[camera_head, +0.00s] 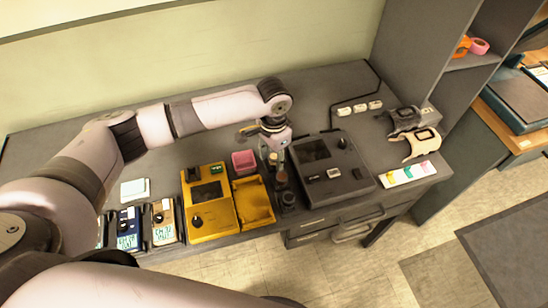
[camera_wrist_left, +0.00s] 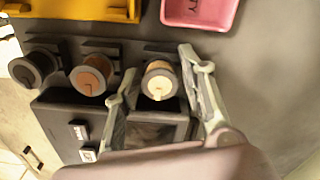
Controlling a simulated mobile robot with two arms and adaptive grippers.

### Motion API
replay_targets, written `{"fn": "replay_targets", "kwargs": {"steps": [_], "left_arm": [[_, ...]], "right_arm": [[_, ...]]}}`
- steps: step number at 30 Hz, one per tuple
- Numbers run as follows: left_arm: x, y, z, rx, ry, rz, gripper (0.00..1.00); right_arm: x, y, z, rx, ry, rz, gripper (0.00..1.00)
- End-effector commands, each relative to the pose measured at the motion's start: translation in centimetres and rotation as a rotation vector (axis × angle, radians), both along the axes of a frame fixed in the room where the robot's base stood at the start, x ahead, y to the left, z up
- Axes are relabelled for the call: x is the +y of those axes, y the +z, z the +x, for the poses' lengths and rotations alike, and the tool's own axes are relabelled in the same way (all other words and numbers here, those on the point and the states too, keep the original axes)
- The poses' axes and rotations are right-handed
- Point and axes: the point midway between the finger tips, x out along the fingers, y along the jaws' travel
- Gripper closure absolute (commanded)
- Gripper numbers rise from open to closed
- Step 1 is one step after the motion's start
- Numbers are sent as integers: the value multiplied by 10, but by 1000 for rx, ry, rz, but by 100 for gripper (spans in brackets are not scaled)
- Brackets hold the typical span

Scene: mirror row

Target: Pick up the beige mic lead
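The beige mic lead (camera_wrist_left: 159,82) is a short round coil with a pale top, at the right end of a row of three in the left wrist view. A brown one (camera_wrist_left: 90,78) and a black one (camera_wrist_left: 33,68) sit beside it. My left gripper (camera_wrist_left: 159,64) is open, with one finger on each side of the beige lead and a visible gap to each. In the head view my left gripper (camera_head: 274,158) reaches down over the row and hides part of the beige lead. My right gripper is not in view.
A yellow device (camera_head: 208,196) with an open yellow tray (camera_head: 254,203) and a pink box (camera_head: 244,161) stand left of the row. A dark grey device (camera_head: 345,182) stands close on the right. Several small meters (camera_head: 163,222) are at the left front. The desk behind is clear.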

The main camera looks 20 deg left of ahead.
Motion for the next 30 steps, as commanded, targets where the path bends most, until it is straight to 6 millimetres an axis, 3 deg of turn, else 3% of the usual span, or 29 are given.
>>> {"fn": "replay_targets", "kwargs": {"steps": [4, 19, 30], "left_arm": [[0, 0, 0, 0, 0, 0, 64], [0, 1, 0, 0, 0, 0, 97], [-1, 10, 1, 0, 0, -1, 98]], "right_arm": [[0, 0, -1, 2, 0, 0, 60], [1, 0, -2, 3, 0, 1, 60], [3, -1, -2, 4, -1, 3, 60]]}}
